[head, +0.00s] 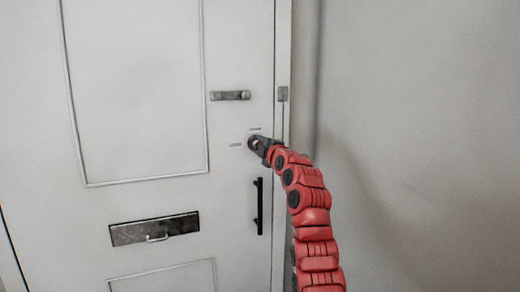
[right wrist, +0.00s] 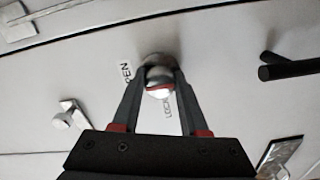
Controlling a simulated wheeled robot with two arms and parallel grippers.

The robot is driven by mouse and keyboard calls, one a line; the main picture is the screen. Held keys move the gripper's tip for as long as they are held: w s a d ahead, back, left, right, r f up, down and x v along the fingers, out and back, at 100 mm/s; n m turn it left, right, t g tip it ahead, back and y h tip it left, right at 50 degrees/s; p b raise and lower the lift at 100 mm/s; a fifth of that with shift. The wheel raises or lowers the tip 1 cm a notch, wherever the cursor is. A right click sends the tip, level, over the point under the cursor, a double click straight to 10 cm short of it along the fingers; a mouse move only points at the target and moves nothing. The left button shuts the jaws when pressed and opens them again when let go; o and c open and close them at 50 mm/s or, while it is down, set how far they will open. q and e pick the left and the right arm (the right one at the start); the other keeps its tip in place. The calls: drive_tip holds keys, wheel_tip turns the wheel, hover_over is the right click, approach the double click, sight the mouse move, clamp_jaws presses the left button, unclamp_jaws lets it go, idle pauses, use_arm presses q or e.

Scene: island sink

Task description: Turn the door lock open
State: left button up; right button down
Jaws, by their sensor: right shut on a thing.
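The door lock's round metal knob (right wrist: 158,92) sits on the white door (head: 135,90). In the right wrist view, an OPEN label (right wrist: 127,73) and a LOCKED-type label (right wrist: 168,110), partly hidden, are beside it. My right gripper (right wrist: 160,76) has its two fingers closed on the knob from both sides. In the head view the right gripper (head: 257,143) is at the door surface and covers most of the knob. I cannot tell which label the knob points to. My left gripper is not in view.
A metal latch (head: 230,95) is above the lock, with a small plate (head: 283,94) on the frame. A black vertical handle (head: 260,205) is just below the lock. A mail slot (head: 155,229) is lower left. A plain wall (head: 420,100) is at the right.

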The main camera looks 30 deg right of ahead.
idle(0.5)
drive_tip(key=shift+c, duration=2.2)
unclamp_jaws()
drive_tip(key=shift+s, duration=0.1)
drive_tip(key=b+v, duration=0.1)
drive_tip(key=v, duration=1.6)
